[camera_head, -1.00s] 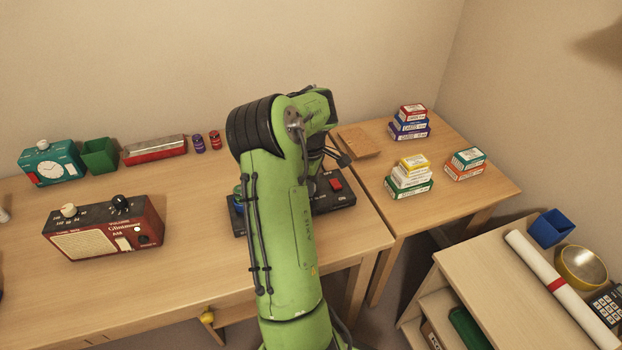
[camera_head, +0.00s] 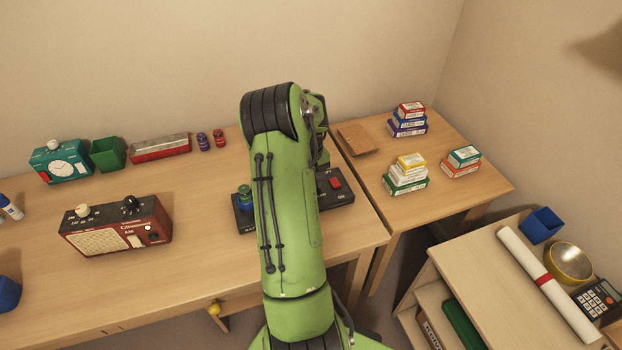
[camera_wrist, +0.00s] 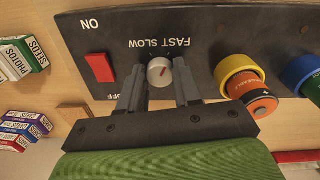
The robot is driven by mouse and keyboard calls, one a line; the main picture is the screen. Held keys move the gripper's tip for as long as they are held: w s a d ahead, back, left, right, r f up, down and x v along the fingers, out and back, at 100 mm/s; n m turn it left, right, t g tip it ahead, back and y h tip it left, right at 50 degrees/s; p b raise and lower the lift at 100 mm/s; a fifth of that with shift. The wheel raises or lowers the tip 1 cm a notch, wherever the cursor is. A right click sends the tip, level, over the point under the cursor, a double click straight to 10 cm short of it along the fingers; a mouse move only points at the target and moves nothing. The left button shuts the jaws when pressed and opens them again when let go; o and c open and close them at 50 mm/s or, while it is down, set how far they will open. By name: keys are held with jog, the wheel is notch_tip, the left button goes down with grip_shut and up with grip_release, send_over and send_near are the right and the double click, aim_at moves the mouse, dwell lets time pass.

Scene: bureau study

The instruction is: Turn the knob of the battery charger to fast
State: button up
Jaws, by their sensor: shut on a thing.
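The battery charger (camera_head: 336,201) is a black box near the right end of the desk, partly hidden by my arm in the head view. In the wrist view its panel (camera_wrist: 205,45) appears upside down. The small grey knob (camera_wrist: 159,72) has a red mark and sits just below the words FAST and SLOW. I cannot tell surely where the mark points. My gripper (camera_wrist: 159,80) is shut on the knob, one finger on each side. My arm hides the gripper in the head view.
A red switch (camera_wrist: 99,68) sits beside the knob. On the other side are a yellow-ringed socket (camera_wrist: 238,65) with an orange battery (camera_wrist: 262,107) and a blue socket (camera_wrist: 301,70). A red radio (camera_head: 118,226) stands left; small boxes (camera_head: 407,174) stand on the right table.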

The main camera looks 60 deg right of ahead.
jog(key=shift+m, duration=0.4)
jog(key=o, duration=1.1)
jog(key=shift+c, duration=0.2)
jog(key=shift+r, duration=0.15)
notch_tip(320, 180, up, 16)
jog(key=p, duration=0.4)
jog(key=shift+w+a+f+p, duration=0.2)
jog(key=shift+f+p, duration=0.05)
jog(key=shift+p, duration=0.1)
